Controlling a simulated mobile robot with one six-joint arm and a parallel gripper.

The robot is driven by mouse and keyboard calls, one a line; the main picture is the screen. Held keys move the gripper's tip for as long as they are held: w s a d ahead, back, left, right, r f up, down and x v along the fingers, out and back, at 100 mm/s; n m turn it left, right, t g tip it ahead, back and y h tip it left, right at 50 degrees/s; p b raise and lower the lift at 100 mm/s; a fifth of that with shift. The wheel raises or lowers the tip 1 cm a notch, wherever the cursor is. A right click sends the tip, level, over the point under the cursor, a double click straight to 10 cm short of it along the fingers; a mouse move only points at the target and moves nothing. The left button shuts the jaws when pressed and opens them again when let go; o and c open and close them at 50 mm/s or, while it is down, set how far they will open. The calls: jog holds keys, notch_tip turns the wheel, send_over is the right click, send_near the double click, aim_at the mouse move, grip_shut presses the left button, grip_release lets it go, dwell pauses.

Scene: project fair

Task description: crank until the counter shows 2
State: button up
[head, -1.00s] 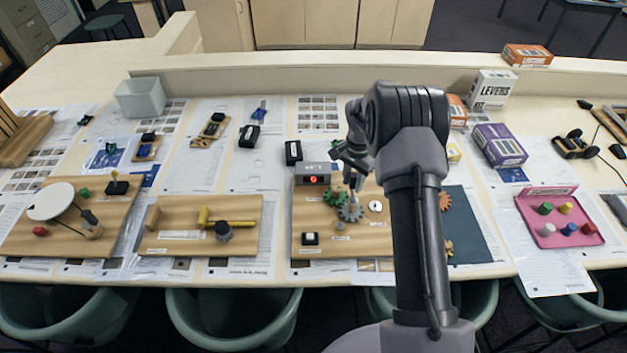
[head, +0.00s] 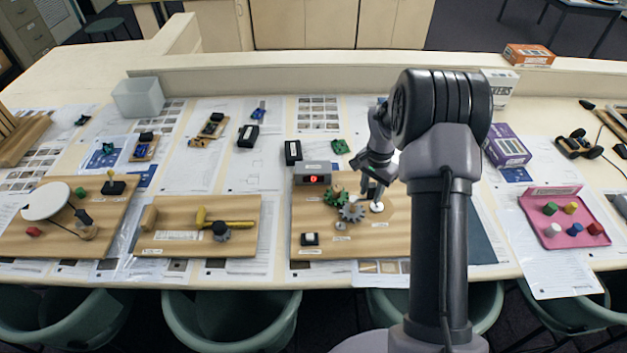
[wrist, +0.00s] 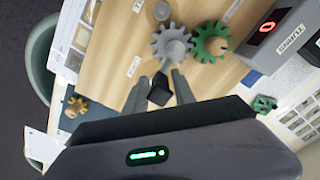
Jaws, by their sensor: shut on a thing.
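The counter (head: 313,179) is a grey box at the back of the wooden gear board (head: 325,249). Its red digit looks like 0, and it also shows in the wrist view (wrist: 267,27). A grey gear (head: 352,212) and a green gear (head: 336,197) sit side by side in front of it. The fingers partly hide the crank.
A loose green gear (head: 340,146) lies behind the board, and an orange gear (wrist: 76,106) lies on the dark mat. A black-framed white button (head: 310,239) is at the board's front left. A hammer board (head: 190,240) stands to the left.

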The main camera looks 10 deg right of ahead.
dwell(0.7)
jog(key=shift+s+f, duration=0.1)
jog(key=shift+s, duration=0.15)
jog(key=shift+s+a+b, duration=0.55)
jog(key=shift+a, duration=0.25)
jog(key=shift+s+a+b, duration=0.55)
jog(key=shift+a, duration=0.3)
jog(key=shift+s+a+b, duration=0.55)
jog(key=shift+a, duration=0.25)
jog(key=w+a, duration=0.4)
jog(key=shift+w, duration=0.3)
